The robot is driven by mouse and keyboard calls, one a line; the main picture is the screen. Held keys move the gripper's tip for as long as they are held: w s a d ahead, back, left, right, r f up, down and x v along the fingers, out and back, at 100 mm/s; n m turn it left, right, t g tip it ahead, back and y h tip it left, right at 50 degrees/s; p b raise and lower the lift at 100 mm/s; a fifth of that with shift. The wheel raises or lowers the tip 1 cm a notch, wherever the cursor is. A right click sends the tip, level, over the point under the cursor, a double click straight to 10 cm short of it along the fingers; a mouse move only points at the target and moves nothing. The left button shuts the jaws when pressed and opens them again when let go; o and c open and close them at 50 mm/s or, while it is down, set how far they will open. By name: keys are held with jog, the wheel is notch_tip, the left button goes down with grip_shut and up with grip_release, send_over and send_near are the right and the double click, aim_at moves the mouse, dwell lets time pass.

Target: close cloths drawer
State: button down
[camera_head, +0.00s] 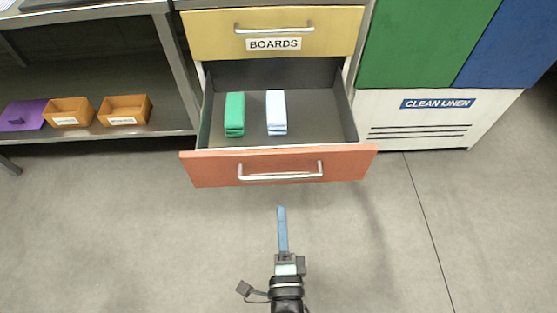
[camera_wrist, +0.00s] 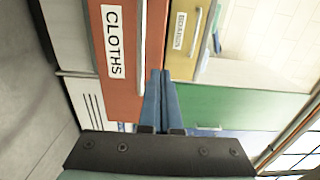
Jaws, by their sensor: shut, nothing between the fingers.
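The cloths drawer (camera_head: 210,170) has an orange-red front and stands pulled out below the yellow boards drawer. Its silver bar handle (camera_head: 280,176) runs across the front. Inside lie a green folded cloth (camera_head: 234,114) and a pale blue folded cloth (camera_head: 276,112). In the wrist view the drawer front (camera_wrist: 122,90) shows its CLOTHS label (camera_wrist: 114,42), turned sideways. My gripper (camera_head: 282,210) is shut and empty, a little in front of the drawer front near its middle. Its blue fingers (camera_wrist: 160,75) are together in the wrist view. I cannot tell whether they touch the drawer.
The yellow boards drawer (camera_head: 215,33) above is shut. A white clean linen unit (camera_head: 425,125) with green and blue panels stands at the right. A shelf at the left holds orange bins (camera_head: 125,109) and a purple one (camera_head: 22,115). The grey floor in front is clear.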

aim_at(278, 155)
jog(key=w+b, duration=0.3)
jog(key=w, duration=1)
jog(key=shift+w+b, duration=0.2)
jog(key=shift+b, duration=0.1)
jog(key=shift+w+r, duration=0.1)
